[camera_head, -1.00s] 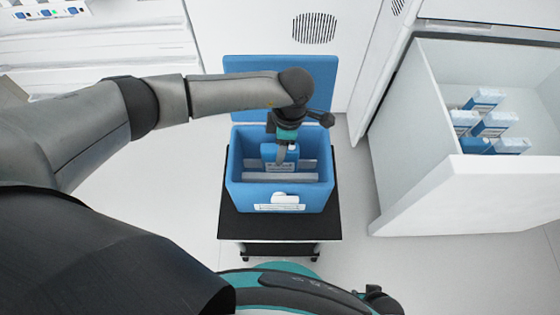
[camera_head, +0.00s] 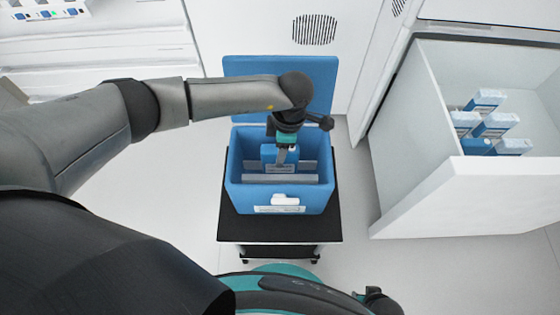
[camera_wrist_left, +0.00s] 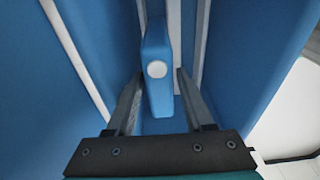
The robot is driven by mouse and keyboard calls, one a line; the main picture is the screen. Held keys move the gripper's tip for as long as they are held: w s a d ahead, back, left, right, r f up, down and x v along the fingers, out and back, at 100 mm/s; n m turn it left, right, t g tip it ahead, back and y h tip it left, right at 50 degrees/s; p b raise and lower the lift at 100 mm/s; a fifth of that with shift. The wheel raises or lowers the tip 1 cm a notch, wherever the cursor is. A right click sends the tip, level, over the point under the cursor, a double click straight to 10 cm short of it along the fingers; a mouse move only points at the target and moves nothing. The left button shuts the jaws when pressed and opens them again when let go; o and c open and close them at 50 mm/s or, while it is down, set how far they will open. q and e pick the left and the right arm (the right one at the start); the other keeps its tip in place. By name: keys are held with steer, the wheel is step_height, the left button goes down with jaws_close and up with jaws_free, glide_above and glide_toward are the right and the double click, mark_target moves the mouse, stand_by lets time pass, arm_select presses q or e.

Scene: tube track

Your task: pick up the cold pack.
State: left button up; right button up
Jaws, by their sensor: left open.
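The blue cold pack (camera_head: 267,153) stands upright inside the open blue cooler box (camera_head: 236,192). In the left wrist view the cold pack (camera_wrist_left: 157,45) has a round white cap on its narrow edge. My left gripper (camera_head: 282,160) reaches down into the box from above. In the wrist view its two fingers (camera_wrist_left: 159,76) are open, one on each side of the pack, with a visible gap on both sides. The pack's lower part is hidden. My right gripper is not in view.
Pale upright panels (camera_head: 280,179) stand in the box near the pack. The box's lid (camera_head: 240,67) is open behind it. The box sits on a black-topped cart (camera_head: 280,228). An open white drawer (camera_head: 470,200) with several blue-white cartons (camera_head: 496,124) is on the right.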

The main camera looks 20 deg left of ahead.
arm_select(q)
jaws_close()
stand_by(0.3)
steer(key=shift+r, duration=0.15)
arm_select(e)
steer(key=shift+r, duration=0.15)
